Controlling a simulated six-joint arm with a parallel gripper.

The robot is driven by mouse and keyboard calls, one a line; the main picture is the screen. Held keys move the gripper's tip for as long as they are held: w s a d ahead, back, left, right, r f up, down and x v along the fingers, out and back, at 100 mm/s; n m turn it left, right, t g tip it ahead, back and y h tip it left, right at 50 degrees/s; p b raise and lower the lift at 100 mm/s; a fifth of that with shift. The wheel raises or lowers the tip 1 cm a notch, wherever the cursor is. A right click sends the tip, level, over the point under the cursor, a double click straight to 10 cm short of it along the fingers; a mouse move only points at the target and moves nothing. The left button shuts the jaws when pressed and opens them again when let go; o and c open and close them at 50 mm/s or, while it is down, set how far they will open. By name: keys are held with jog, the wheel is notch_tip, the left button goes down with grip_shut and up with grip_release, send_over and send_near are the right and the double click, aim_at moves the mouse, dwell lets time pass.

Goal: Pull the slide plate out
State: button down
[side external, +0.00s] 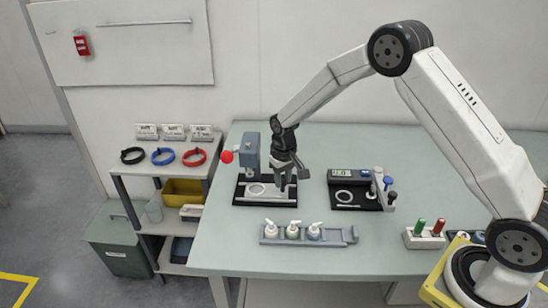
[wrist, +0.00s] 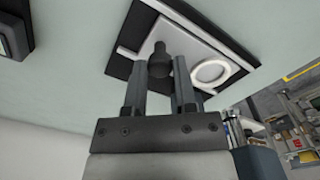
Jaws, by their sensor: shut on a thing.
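The slide plate (side external: 272,193) is a light grey plate with a pale ring (side external: 256,190) on it, lying on the black base of the press station. My gripper (side external: 286,187) is low over the plate's right end. In the wrist view the slide plate (wrist: 185,42) shows a dark upright knob (wrist: 160,58) and the white ring (wrist: 210,71). My gripper (wrist: 161,75) has one finger on each side of the knob and is shut on it. The fingers hide part of the plate.
The blue-grey press column (side external: 250,150) with a red ball (side external: 227,157) stands close left of my gripper. A grey tray with several small bottles (side external: 343,236) lies in front. A black station with a display (side external: 350,174) stands to the right, with clear bench between.

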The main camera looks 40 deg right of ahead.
jog(key=s+d, duration=0.5)
jog(key=shift+s+d, duration=0.1)
jog(key=shift+d, duration=0.05)
jog(key=shift+c, duration=2)
grip_release()
jog(key=shift+r, duration=0.1)
notch_tip(320, 180, up, 8)
jog(key=shift+s, duration=0.15)
jog(key=s+a+t, duration=0.1)
jog(key=s+a, duration=0.1)
jog(key=s, duration=0.3)
jog(key=s+a+r, duration=0.1)
jog(key=s+a, duration=0.1)
jog(key=s, duration=0.4)
jog(key=s+a+n+t, duration=0.1)
jog(key=s+a, duration=0.1)
jog(key=s, duration=0.4)
jog(key=shift+a+r+t, duration=0.25)
jog(key=shift+r+t, duration=0.05)
jog(key=shift+r, duration=0.1)
